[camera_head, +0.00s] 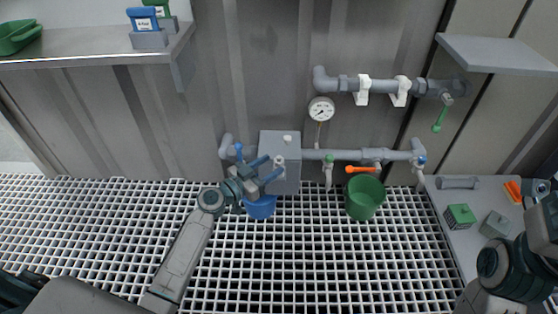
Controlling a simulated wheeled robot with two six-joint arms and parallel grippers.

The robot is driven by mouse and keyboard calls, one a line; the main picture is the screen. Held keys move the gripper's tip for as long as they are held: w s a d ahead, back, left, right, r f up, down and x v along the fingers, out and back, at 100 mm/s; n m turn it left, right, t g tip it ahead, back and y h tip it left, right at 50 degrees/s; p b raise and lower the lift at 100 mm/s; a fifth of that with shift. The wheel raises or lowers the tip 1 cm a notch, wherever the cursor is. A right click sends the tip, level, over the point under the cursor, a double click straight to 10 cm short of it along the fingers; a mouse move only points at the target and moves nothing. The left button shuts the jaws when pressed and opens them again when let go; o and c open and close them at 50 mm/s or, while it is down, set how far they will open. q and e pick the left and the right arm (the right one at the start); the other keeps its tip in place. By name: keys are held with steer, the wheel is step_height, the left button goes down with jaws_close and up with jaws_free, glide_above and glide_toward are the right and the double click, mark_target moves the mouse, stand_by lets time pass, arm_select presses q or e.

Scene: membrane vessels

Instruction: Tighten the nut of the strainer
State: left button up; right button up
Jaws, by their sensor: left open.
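My left gripper (270,168) is open, in front of the grey box (287,148) on the lower pipe (345,155). A small light fitting (279,163) shows by its fingertips; I cannot tell whether they touch it. No strainer or nut can be picked out with certainty. The upper pipe (382,86) has grey collars and two white clamps (363,90). My right arm is at the lower right; its gripper (541,190) is partly cut off by the picture edge, and its jaws are unclear.
A blue bucket (260,207) is below my left gripper and a green bucket (365,198) stands to its right. A gauge (321,108) and an orange valve handle (362,169) are nearby. A side bench (462,222) holds small blocks. The grating (330,260) in front is clear.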

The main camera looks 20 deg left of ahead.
mark_target(275, 163)
arm_select(q)
steer(key=shift+x, duration=2.1)
steer(key=c, duration=1)
steer(key=shift+f, duration=0.1)
